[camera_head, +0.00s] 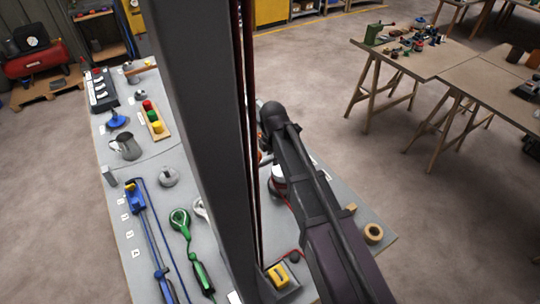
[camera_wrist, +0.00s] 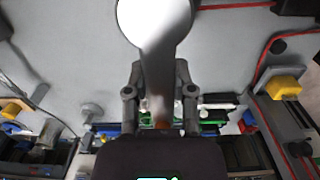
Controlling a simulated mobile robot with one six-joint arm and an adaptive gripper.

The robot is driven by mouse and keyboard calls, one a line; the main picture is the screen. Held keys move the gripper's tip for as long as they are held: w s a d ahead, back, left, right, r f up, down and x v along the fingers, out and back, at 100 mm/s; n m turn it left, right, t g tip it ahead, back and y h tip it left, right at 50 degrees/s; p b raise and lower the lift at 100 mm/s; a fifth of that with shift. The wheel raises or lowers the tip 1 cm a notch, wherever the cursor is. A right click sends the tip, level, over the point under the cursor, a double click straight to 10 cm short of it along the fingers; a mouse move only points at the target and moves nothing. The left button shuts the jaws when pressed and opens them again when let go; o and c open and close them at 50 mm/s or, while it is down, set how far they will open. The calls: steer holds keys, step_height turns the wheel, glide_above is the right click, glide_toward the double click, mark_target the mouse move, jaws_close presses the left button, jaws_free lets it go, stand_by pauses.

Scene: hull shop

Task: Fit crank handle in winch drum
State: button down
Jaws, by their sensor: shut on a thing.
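My gripper (camera_wrist: 160,95) shows in the wrist view, its two fingers on either side of a shiny grey metal piece, apparently the crank handle (camera_wrist: 160,58). The piece runs up the picture to a broad, round, bright end at the top edge. Its lower part is brownish and partly hidden between the fingers. The gripper is shut on it, above the grey bench. I cannot make out the winch drum for sure in either view.
The grey bench (camera_head: 150,165) holds a metal jug (camera_head: 126,146), a grey knobbed weight (camera_head: 168,177), a blue clamp (camera_head: 135,197), green tools (camera_head: 181,220), a tape roll (camera_head: 374,233) and a yellow piece (camera_head: 278,275), also in the wrist view (camera_wrist: 284,88). A wooden table (camera_head: 425,60) stands apart.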

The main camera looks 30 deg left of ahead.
steer(key=shift+f+b, duration=0.95)
steer(key=shift+f, duration=0.25)
steer(key=shift+s+f+b, duration=0.1)
steer(key=shift+f+b, duration=2.1)
steer(key=shift+f, duration=0.05)
stand_by(3.4)
stand_by(0.3)
steer(key=shift+c, duration=1.9)
jaws_free()
steer(key=shift+o, duration=0.2)
steer(key=o, duration=0.3)
steer(key=shift+o, duration=0.2)
steer(key=shift+s, duration=0.1)
